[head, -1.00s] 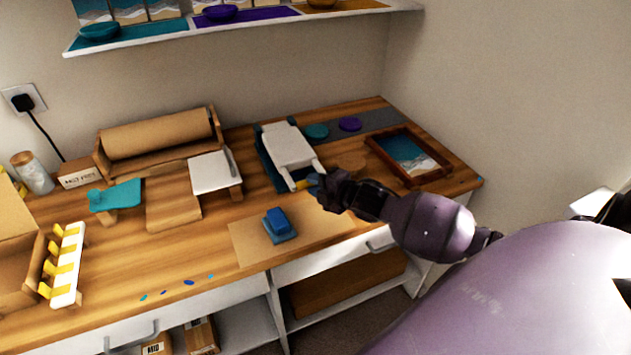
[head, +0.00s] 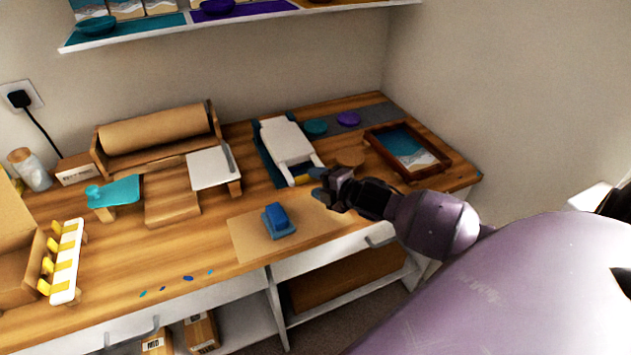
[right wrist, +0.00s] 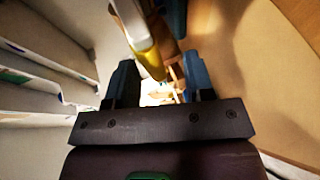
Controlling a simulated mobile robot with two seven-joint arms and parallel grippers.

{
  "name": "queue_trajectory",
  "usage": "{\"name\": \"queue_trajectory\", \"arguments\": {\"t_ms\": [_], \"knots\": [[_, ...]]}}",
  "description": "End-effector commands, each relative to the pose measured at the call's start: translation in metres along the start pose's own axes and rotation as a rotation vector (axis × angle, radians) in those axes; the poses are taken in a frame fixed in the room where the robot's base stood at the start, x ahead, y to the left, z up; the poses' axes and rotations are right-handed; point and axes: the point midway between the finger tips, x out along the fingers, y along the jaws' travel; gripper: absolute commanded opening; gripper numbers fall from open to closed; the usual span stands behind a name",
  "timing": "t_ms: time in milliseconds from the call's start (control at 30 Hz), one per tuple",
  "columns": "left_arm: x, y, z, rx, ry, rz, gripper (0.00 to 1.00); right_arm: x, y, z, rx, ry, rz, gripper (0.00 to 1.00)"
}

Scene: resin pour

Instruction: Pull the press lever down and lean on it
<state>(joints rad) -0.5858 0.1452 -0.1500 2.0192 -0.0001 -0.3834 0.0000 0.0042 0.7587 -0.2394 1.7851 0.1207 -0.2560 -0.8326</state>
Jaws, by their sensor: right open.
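The press (head: 268,165) stands at the back middle of the bench, with a dark teal base and a white top. Its white lever (head: 289,145) lies along the top and slopes toward the front, with a yellow grip (head: 302,180) at the front end. My right gripper (head: 318,185) is open just right of the yellow grip. In the right wrist view, the yellow grip (right wrist: 150,60) shows between and beyond the two blue fingertips (right wrist: 160,78). I cannot tell whether it touches a finger. My left gripper is out of view.
A blue block (head: 278,221) sits on a brown sheet (head: 245,243) in front of the press. A framed wave picture (head: 377,142) lies to the right. Teal and purple discs (head: 348,118) lie behind.

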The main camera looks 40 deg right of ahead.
Motion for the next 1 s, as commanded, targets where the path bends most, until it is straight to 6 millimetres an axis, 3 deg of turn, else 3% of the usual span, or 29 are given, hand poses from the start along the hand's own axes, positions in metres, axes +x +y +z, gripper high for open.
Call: {"name": "queue_trajectory", "arguments": {"t_ms": [500,700,1000], "knots": [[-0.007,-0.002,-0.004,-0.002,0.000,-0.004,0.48,-0.080,-0.001,0.000,0.000,-0.001,-0.002,0.48],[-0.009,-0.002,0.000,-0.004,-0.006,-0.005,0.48,-0.093,-0.001,0.000,0.001,0.000,-0.002,0.48],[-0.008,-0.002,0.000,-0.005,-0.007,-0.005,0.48,-0.095,-0.001,0.000,0.001,-0.001,-0.003,0.48]]}}
